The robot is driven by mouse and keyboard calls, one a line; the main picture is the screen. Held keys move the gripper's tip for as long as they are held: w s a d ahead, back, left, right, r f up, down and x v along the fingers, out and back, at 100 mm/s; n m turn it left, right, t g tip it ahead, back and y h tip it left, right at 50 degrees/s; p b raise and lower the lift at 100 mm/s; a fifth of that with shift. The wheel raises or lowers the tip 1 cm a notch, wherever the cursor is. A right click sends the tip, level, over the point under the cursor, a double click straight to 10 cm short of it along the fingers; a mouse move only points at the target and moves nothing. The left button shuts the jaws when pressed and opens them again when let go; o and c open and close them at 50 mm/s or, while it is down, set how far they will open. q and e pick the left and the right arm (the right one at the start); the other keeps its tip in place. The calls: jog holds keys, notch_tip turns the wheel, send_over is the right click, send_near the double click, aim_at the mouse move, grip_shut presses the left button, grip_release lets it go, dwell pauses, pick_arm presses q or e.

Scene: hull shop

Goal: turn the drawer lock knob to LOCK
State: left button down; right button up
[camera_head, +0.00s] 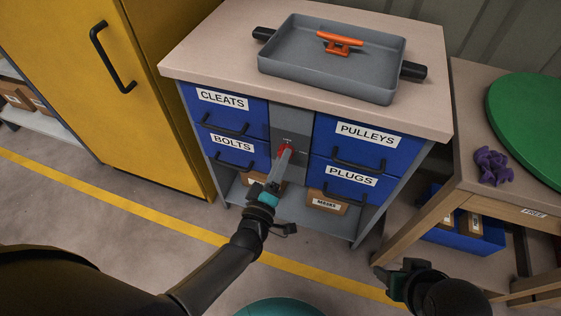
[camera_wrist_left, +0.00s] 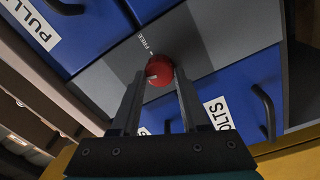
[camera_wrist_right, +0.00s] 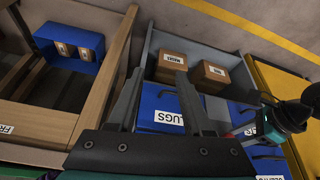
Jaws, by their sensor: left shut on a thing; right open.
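The red lock knob (camera_head: 287,148) sits on the grey panel (camera_head: 291,122) between the blue drawers of the cabinet. My left gripper (camera_head: 283,156) reaches up to it and is shut on it. In the left wrist view the round knob (camera_wrist_left: 160,71) is between the fingertips, with a white mark on its face. A FREE label (camera_wrist_left: 145,44) shows on the panel beside it; I cannot read a LOCK label. My right gripper (camera_head: 404,279) is open and empty, low and to the right, away from the cabinet; its spread fingers also show in the right wrist view (camera_wrist_right: 159,75).
A grey tray (camera_head: 330,82) with an orange cleat (camera_head: 340,42) stands on the cabinet top. Drawer handles (camera_head: 236,164) stick out beside the panel. A wooden table (camera_head: 463,125) is at right, a yellow cabinet (camera_head: 150,120) at left. The floor in front is clear.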

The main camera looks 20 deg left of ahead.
pick_arm(q)
jog(key=shift+n, duration=1.3)
pick_arm(e)
jog(key=shift+s+d+r, duration=0.1)
jog(key=shift+s+r, duration=0.05)
jog(key=shift+r, duration=0.25)
pick_arm(q)
jog(key=shift+n, duration=0.3)
pick_arm(e)
jog(key=shift+d+r, duration=0.1)
jog(key=shift+r, duration=0.1)
pick_arm(q)
jog(key=shift+c, duration=2)
grip_release()
pick_arm(e)
jog(key=shift+f, duration=0.1)
pick_arm(q)
jog(key=shift+s, duration=0.1)
jog(key=s+p, duration=0.3)
jog(key=s, duration=1.2)
jog(key=shift+a+f, duration=0.25)
jog(key=shift+f, duration=0.1)
pick_arm(e)
notch_tip(320, 180, down, 7)
jog(key=g, duration=0.1)
jog(key=shift+s+f, duration=0.15)
jog(key=shift+s, duration=0.15)
